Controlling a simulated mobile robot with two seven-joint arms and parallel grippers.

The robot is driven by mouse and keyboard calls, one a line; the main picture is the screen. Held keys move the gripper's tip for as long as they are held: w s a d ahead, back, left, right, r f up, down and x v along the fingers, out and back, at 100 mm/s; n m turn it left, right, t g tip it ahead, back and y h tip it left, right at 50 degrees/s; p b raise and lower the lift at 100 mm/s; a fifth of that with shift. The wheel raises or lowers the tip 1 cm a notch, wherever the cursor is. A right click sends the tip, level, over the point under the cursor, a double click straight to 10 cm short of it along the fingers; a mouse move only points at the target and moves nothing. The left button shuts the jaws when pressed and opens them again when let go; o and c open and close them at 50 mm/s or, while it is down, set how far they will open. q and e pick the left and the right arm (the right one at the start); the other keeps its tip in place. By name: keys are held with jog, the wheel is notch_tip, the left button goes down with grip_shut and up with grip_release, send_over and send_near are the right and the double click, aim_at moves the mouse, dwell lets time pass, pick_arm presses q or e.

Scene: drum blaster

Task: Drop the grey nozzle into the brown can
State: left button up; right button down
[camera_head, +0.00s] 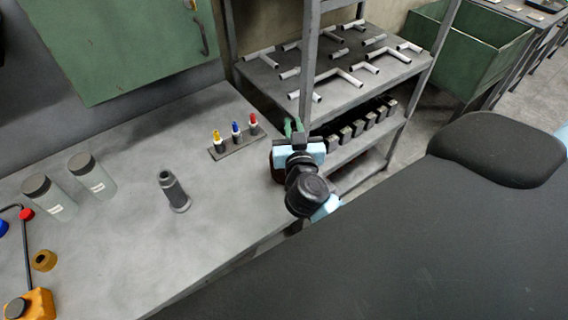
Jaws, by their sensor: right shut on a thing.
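A dark grey nozzle-shaped piece (174,192) with a wide round foot stands upright on the grey table, apart from my grippers. My right gripper (293,132) is over the table's right edge, with its wrist toward the camera. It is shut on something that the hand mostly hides. Small green parts show at its fingertips; I cannot tell if they are fingers or the held thing. A dark reddish-brown thing (276,167), possibly the brown can, shows just left of the hand and is largely hidden by it. My left gripper is not in view.
A small rack (233,148) holds yellow, blue and red tipped pieces. Two grey-green canisters (92,176) stand at the left. An orange device (32,304) and a brown ring (44,261) are front left. A shelf (262,72) with pipes stands behind.

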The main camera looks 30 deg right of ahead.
jog(key=shift+r, duration=0.1)
jog(key=c, duration=1.3)
grip_release()
jog(key=shift+c, duration=0.2)
jog(key=v, duration=0.8)
